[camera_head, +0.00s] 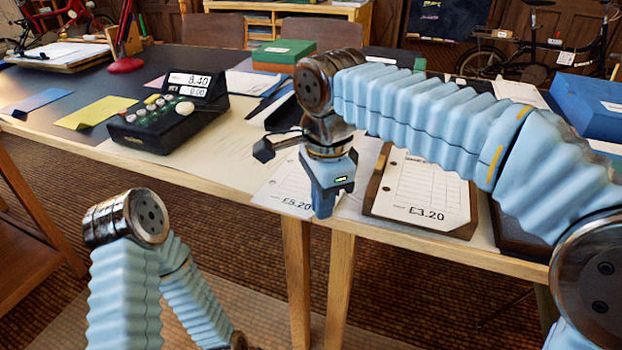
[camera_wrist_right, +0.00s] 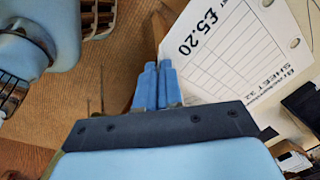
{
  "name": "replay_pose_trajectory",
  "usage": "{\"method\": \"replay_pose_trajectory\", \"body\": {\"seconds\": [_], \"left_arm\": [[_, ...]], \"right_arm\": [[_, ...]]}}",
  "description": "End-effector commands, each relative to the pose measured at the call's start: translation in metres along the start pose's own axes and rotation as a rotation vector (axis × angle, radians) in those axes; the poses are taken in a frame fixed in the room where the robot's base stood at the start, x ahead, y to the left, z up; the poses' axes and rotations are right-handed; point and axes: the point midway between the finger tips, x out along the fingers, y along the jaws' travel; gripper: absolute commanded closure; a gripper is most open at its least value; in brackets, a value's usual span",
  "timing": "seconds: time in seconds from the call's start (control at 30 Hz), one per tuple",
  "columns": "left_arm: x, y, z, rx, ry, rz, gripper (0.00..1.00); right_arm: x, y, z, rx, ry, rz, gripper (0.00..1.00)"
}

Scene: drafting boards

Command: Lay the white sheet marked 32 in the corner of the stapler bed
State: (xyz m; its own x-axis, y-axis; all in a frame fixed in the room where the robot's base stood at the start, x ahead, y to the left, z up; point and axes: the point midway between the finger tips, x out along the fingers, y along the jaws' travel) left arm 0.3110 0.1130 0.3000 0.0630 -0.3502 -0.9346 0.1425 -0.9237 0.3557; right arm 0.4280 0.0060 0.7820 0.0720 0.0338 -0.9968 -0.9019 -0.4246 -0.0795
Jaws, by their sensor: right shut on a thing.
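The white sheet marked 32 (camera_wrist_right: 235,55) fills the upper right of the right wrist view, with "£5.20" and a printed grid on it. In the head view the sheet (camera_head: 280,192) overhangs the table's front edge, partly hidden by my gripper. My right gripper (camera_head: 325,208) is shut on the sheet's edge; its fingertips (camera_wrist_right: 160,70) meet there. To its right, a brown bed with a raised left wall (camera_head: 377,172), seemingly the stapler bed, holds another white sheet (camera_head: 425,190) marked £3.20.
A black adding machine (camera_head: 165,120) stands left of the sheet, on large pale paper. A yellow folder (camera_head: 97,112) lies farther left. A dark block (camera_head: 515,238) is right of the bed, and a blue box (camera_head: 590,105) stands at the back right.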

Motion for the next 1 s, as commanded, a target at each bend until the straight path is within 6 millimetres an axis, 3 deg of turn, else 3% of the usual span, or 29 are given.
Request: {"method": "replay_pose_trajectory", "body": {"seconds": [1.0], "left_arm": [[-0.048, 0.025, 0.002, 0.012, -0.011, 0.011, 1.00]], "right_arm": [[-0.060, -0.005, 0.000, 0.000, 0.000, 0.000, 1.00]]}}
